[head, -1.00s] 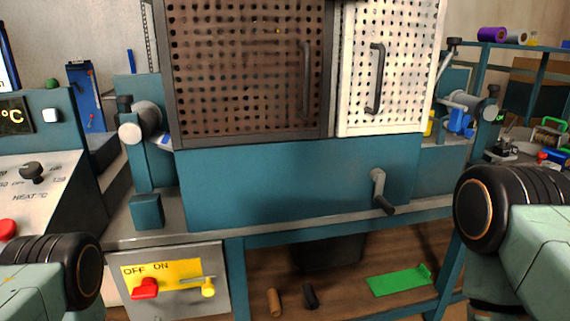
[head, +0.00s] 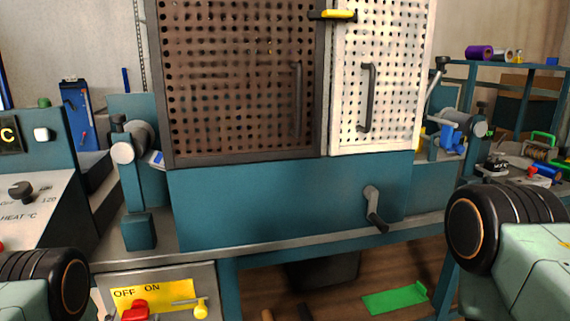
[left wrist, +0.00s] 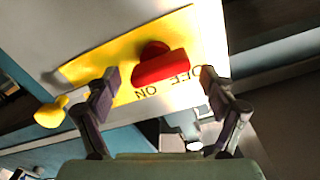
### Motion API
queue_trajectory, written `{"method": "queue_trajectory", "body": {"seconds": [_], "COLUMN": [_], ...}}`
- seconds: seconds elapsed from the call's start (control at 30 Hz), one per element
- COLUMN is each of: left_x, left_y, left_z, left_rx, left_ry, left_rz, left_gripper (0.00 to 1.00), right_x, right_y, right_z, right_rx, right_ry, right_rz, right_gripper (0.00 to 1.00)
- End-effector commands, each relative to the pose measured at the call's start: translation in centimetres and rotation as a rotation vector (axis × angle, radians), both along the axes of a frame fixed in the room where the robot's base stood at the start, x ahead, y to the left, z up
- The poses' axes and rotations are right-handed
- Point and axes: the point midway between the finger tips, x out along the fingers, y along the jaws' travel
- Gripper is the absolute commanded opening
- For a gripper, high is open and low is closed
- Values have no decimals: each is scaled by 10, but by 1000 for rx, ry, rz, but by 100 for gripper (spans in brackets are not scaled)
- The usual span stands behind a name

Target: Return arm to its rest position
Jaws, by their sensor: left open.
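My left gripper (left wrist: 158,77) shows in the left wrist view with its two fingers spread apart. A red switch handle (left wrist: 160,65) on a yellow OFF/ON plate (left wrist: 205,45) appears between the fingers, and the fingers do not close on it. The red handle also shows in the head view (head: 135,309), under the word OFF. In the head view my left arm fills the lower left corner, and its gripper is below the picture. My right arm is at the lower right; its gripper is out of view.
A teal cabinet has a brown perforated door (head: 235,85) and a white one (head: 385,75), both shut, with a yellow latch (head: 338,15). A crank (head: 373,205) sticks out below. A heater panel (head: 30,205) stands at left. A green tray (head: 395,299) lies below the bench.

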Motion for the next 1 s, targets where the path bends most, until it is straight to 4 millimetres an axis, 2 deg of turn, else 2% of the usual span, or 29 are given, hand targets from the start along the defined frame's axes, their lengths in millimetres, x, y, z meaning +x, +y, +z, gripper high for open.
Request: {"method": "queue_trajectory", "body": {"seconds": [0.37,0.83,1.0], "left_x": [0,-79,-84], "left_y": [-2,-22,-21], "left_z": [0,1,-29], "left_rx": [298,301,166], "left_ry": [72,76,183], "left_rz": [0,-2,-11], "left_gripper": [83,83,83], "right_x": [0,0,0], "right_y": [0,0,0], "right_z": [-4,25,22], "right_rx": [0,0,0], "right_ry": [0,0,0], "right_rz": [0,0,0], "right_gripper": [40,40,40]}}
